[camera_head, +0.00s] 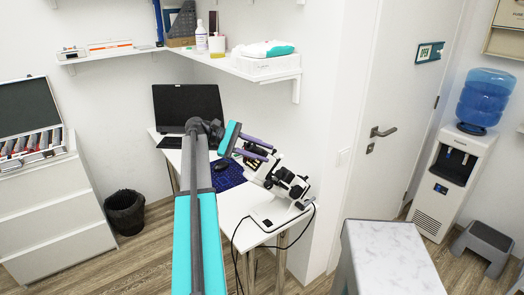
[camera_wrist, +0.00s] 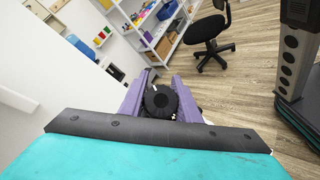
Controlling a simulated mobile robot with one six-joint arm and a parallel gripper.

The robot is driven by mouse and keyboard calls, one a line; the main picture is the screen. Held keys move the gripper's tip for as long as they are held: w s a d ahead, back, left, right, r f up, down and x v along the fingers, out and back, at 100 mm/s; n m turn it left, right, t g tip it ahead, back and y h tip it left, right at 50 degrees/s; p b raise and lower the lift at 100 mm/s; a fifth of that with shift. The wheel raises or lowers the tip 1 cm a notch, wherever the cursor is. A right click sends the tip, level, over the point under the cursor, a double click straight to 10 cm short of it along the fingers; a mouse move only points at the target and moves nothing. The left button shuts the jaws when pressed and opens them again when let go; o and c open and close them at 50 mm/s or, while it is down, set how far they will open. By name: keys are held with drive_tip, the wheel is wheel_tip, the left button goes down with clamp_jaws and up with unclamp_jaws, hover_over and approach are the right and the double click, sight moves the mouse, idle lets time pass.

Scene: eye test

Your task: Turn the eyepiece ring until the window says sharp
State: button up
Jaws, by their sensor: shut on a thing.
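A white and black microscope (camera_head: 280,212) stands on the white desk in the head view, near the wall corner. My gripper (camera_head: 268,154) reaches its upper left end with two purple fingers. In the wrist view a round black eyepiece ring (camera_wrist: 160,101) sits between the purple fingers of my gripper (camera_wrist: 163,84), which is shut on it. In the head view the ring is too small and covered to make out clearly. I cannot see a window with readable text in either view.
The desk (camera_head: 236,205) also holds a black laptop (camera_head: 188,106) and a dark blue mat (camera_head: 226,174). A black cable (camera_head: 237,245) hangs off its front edge. A marble-topped surface (camera_head: 390,255) stands at the front right. A shelf (camera_head: 245,70) hangs above the desk.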

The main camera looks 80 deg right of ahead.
drive_tip(key=shift+w+a+f+m+t+y+p, duration=0.15)
drive_tip(key=shift+m+t+y+p, duration=0.3)
drive_tip(key=shift+p, duration=0.65)
drive_tip(key=shift+s+a+f+m+t+y+p, duration=0.2)
drive_tip(key=shift+m+p, duration=0.45)
drive_tip(key=shift+p, duration=0.45)
idle(2.8)
drive_tip(key=shift+d+r, duration=0.1)
drive_tip(key=o, duration=1)
drive_tip(key=shift+o, duration=0.2)
drive_tip(key=shift+w+r, duration=0.1)
drive_tip(key=shift+w, duration=0.1)
